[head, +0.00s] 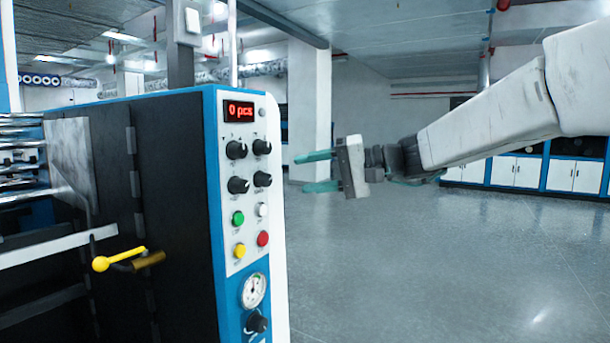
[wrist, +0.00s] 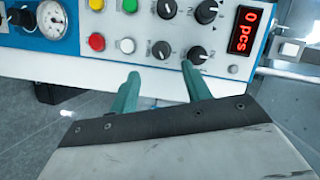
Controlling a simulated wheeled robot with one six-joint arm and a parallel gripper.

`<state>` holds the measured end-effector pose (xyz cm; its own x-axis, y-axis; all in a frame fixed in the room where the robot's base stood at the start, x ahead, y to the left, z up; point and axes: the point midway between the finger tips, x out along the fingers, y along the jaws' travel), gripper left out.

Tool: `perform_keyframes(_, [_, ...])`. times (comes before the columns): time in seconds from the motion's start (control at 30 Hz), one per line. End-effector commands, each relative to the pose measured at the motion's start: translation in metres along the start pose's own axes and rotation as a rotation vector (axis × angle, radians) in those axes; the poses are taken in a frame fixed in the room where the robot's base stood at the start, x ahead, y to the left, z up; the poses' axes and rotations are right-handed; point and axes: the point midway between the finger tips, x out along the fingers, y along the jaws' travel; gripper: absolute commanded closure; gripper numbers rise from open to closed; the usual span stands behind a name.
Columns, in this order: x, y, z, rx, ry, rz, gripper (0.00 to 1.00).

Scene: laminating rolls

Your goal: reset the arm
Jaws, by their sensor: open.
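My gripper (head: 312,171) is open and empty, with two teal fingers pointing left toward the machine's control panel (head: 246,205) in the head view. My arm (head: 490,125) reaches in from the right edge. In the wrist view my gripper (wrist: 160,75) shows its two fingers apart, with nothing between them. The fingertips appear in front of the panel's lower knobs there, and the head view shows them to the right of the panel, apparently apart from it.
The panel has a red display (head: 239,110) reading "0 pcs", black knobs, coloured buttons and a gauge (head: 253,291). A yellow-handled lever (head: 118,260) sticks out from the machine's dark side. White cabinets (head: 515,172) stand at the back right. The grey floor (head: 430,270) is clear.

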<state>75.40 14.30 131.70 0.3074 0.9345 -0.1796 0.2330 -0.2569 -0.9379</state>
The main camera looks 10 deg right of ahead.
Motion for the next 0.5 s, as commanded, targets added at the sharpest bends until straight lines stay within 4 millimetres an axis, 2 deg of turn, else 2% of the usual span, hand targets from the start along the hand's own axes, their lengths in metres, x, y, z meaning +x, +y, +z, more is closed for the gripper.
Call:
perform_keyframes(0.2, [0.000,0.001,0.001,0.030,-0.003,0.005,0.52])
perform_keyframes(0.27, [0.001,0.014,0.009,0.065,-0.031,0.051,0.52])
perform_keyframes(0.37, [-0.004,0.048,0.039,0.126,-0.103,0.174,0.52])
perform_keyframes(0.47, [-0.023,0.080,0.091,0.168,-0.194,0.358,0.52])
perform_keyframes(0.5, [-0.034,0.092,0.114,0.177,-0.228,0.439,0.52])
